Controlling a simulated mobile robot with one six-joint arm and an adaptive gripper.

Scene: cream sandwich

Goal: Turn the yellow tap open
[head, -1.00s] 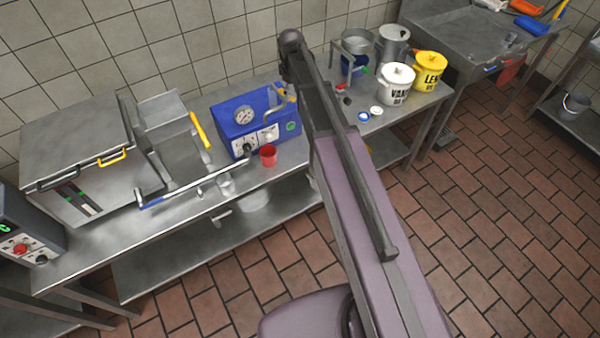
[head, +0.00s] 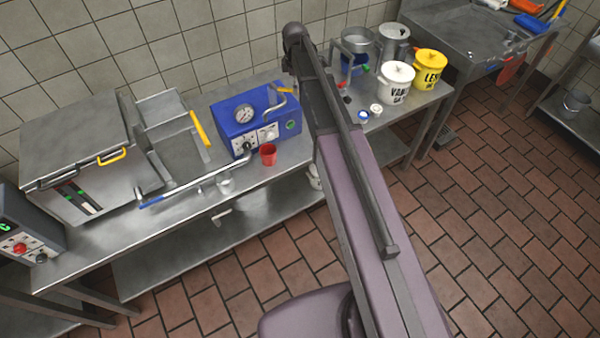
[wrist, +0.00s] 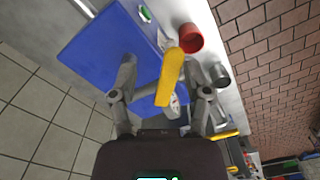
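The yellow tap lever (wrist: 171,76) shows large in the wrist view, between the two fingers of my gripper (wrist: 165,72). The fingers stand apart on either side of it, with a visible gap on each side. The lever belongs to the blue machine (wrist: 108,48). In the head view the blue machine (head: 232,112) stands on the steel counter, with a gauge, knobs and a bent grey spout (head: 274,108) at its right. My arm covers most of my gripper there.
A red cup (head: 268,154) stands in front of the machine and also shows in the wrist view (wrist: 190,38). A fryer (head: 80,150) is on the left. A white pot (head: 396,82) and a yellow pot (head: 429,68) stand on the right.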

